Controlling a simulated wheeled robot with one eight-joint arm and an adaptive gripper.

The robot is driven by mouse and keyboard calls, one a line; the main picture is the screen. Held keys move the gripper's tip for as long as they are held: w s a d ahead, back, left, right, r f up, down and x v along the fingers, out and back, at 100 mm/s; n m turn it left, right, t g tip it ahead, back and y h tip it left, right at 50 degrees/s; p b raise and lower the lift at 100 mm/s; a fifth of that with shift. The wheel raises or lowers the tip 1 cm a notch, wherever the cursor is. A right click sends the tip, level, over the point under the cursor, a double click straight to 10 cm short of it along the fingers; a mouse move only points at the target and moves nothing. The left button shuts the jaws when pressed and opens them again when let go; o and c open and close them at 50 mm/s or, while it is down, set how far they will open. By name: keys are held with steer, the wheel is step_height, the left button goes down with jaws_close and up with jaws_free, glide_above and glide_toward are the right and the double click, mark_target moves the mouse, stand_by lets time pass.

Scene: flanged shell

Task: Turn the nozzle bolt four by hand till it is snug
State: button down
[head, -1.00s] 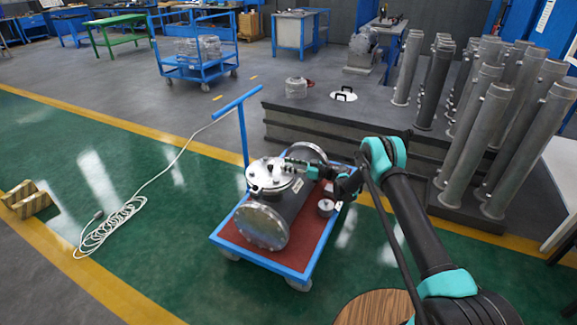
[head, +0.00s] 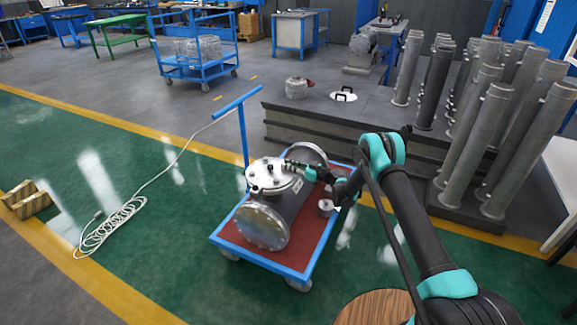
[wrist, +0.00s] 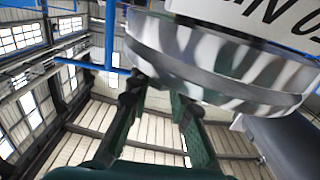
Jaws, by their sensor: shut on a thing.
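The flanged shell (head: 288,206) is a dark grey cylinder lying on a cart, with a shiny flange at each end. Its nozzle cover (head: 270,177) is a round silver disc on top with bolts around its rim. My gripper (head: 291,165) is at the right, far part of this rim and is shut on what appears to be a nozzle bolt. The bolt is hidden by the fingers, and its number cannot be read. In the wrist view, the two fingers (wrist: 162,92) reach up to the shiny flange edge (wrist: 225,68).
The cart has a red top, a blue frame (head: 288,271) and an upright blue handle (head: 243,135). A small round metal part (head: 326,207) sits on the cart right of the shell. Tall grey tubes (head: 405,70) stand on the dark platform behind. A white cable (head: 115,225) lies on the floor at left.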

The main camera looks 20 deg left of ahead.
steer(key=m+t, duration=0.1)
steer(key=t, duration=0.1)
steer(key=m+t+h, duration=0.1)
steer(key=m+t, duration=0.1)
steer(key=t, duration=0.1)
steer(key=shift+s+m, duration=0.15)
steer(key=shift+m, duration=0.15)
steer(key=shift+m+t+h, duration=1)
steer(key=shift+m+t, duration=0.1)
steer(key=shift+t, duration=0.6)
steer(key=c, duration=1.4)
jaws_free()
steer(key=shift+o, duration=0.2)
step_height(320, 180, up, 10)
steer(key=shift+f, duration=0.1)
